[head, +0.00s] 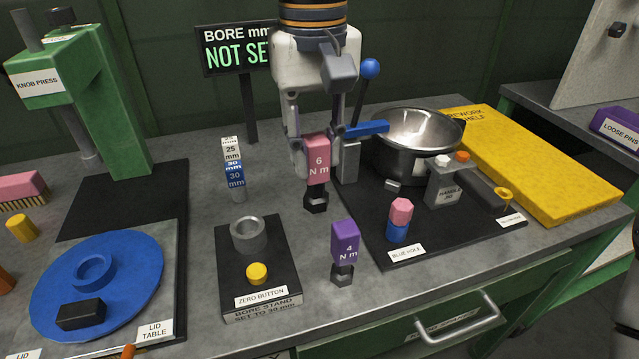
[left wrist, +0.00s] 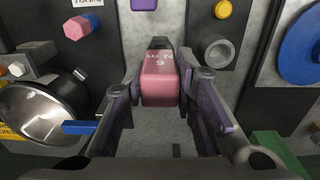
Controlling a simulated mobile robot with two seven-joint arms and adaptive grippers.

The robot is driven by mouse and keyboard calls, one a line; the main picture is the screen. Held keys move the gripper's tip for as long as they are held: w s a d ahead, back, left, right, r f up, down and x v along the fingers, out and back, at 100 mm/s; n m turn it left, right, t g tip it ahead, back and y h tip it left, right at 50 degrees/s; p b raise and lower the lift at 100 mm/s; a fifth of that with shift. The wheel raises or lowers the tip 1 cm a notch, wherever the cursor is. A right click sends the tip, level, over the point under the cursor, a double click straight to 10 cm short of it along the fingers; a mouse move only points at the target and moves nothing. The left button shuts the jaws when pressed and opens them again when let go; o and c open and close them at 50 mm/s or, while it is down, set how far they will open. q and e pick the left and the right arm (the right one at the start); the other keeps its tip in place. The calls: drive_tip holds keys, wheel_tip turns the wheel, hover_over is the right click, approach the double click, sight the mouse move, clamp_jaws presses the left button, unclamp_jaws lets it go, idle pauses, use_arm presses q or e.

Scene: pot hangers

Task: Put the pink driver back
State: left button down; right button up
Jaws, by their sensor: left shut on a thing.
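The pink driver (head: 317,165), marked 6 N m, is upright with a dark lower end. My left gripper (head: 312,158) is shut on its pink body from above. In the left wrist view the pink driver (left wrist: 160,85) sits between the two fingers (left wrist: 160,100), its dark end pointing away. I cannot tell whether that end touches the bench. The purple driver (head: 345,240), marked 4 N m, stands upright on a dark foot nearer the front edge; its edge shows in the left wrist view (left wrist: 144,4). My right gripper is not in view.
The bore stand (head: 285,270) is front left of the pink driver, with a blue-and-white gauge (head: 234,170) behind. A steel pot (head: 385,160), a blue lever (head: 365,130) and a pink-and-blue peg (head: 399,220) are to the right. Bare bench lies around the purple driver.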

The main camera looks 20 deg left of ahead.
use_arm(q)
drive_tip(key=w+a+f, duration=0.1)
drive_tip(key=w+f, duration=0.4)
drive_tip(key=f, duration=0.4)
drive_tip(key=shift+f+b, duration=0.2)
drive_tip(key=shift+b, duration=0.1)
drive_tip(key=shift+f, duration=0.1)
drive_tip(key=c, duration=1.3)
unclamp_jaws()
drive_tip(key=shift+f, duration=0.1)
wheel_tip(320, 180, up, 12)
drive_tip(key=shift+r, duration=0.2)
